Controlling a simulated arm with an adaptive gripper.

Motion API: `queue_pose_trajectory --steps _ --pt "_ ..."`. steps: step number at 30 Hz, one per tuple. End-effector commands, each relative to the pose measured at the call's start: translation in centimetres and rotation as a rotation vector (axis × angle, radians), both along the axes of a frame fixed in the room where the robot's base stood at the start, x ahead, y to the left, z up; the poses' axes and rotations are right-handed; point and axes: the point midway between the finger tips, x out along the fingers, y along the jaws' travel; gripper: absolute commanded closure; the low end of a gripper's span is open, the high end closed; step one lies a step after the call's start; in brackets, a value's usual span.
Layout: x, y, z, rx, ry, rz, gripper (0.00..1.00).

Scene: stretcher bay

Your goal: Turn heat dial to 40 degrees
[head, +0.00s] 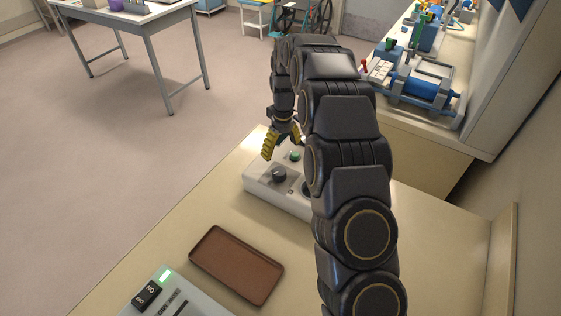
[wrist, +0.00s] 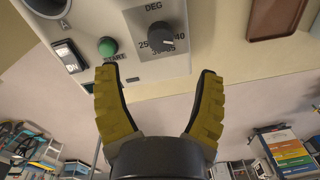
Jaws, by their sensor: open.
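The heat dial (wrist: 162,38) is a dark round knob under the label DEG, with numbers from 25 to 40 around it. A pale mark shows on its face, but I cannot tell surely which number it points to. The dial sits on a pale control box (wrist: 130,78), which also shows in the head view (head: 254,181) with the dark dial (head: 279,175) on top. My gripper (wrist: 158,72) is open and empty, its yellow fingers apart and short of the dial. In the head view my gripper (head: 283,145) is beside the box's far end.
A green START button (wrist: 107,46) and a black rocker switch (wrist: 68,55) are on the same box. A brown tray (head: 236,265) and another panel with a lit green lamp (head: 165,275) are nearer on the bench. My arm hides the box's right part.

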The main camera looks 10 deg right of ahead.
Motion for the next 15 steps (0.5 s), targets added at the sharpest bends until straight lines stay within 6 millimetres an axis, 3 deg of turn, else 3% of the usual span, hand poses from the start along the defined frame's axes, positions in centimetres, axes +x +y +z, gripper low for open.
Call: queue_pose_trajectory --steps 6,15 --pt "0.1 -0.1 2.6 -0.001 -0.003 0.000 0.31" --pt "0.1 -0.1 2.9 -0.001 0.000 0.000 0.31"
